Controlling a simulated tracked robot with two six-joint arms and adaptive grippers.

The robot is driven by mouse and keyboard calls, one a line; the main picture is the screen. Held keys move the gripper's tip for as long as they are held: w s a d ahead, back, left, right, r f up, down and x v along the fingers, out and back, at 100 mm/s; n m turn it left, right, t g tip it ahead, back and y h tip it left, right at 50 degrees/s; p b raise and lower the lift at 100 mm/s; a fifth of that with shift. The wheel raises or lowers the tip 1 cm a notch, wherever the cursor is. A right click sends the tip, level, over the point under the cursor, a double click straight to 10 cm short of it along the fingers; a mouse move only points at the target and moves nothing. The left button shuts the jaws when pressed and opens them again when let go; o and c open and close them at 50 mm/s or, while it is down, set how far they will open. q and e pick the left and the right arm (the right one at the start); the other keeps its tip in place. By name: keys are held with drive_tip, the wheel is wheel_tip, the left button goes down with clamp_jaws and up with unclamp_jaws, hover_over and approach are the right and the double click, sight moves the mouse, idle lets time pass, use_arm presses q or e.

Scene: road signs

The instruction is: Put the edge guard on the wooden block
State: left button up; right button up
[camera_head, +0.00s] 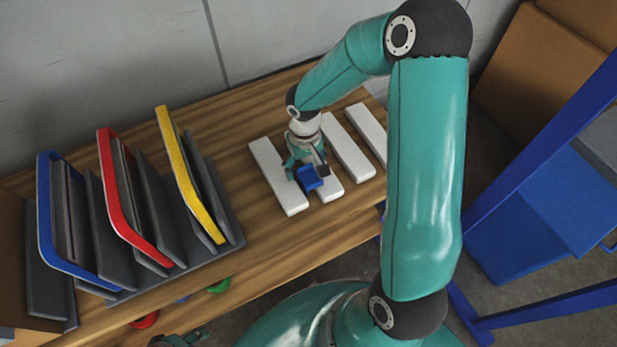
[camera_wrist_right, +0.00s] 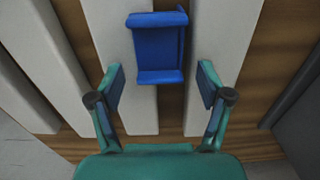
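The blue edge guard (camera_head: 308,179) is a small channel-shaped piece. It lies among several long pale blocks, seen in the head view at the left block (camera_head: 268,160) and another block (camera_head: 346,147). In the right wrist view the guard (camera_wrist_right: 158,50) overlaps a block (camera_wrist_right: 140,110) and the gap beside it; whether it rests on the block is unclear. My right gripper (camera_head: 305,158) is above the blocks at the guard. In the wrist view its fingers (camera_wrist_right: 160,82) are spread, with the guard's near end between and ahead of them. A teal part, likely my left gripper (camera_head: 182,339), shows at the bottom edge.
A grey rack with blue (camera_head: 42,210), red (camera_head: 106,185) and yellow (camera_head: 186,185) framed panels stands on the left of the wooden table (camera_head: 225,130). A blue frame (camera_head: 545,155) and cardboard boxes (camera_head: 530,75) stand on the right. Table space between rack and blocks is clear.

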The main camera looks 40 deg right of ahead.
drive_tip(key=c, duration=1.3)
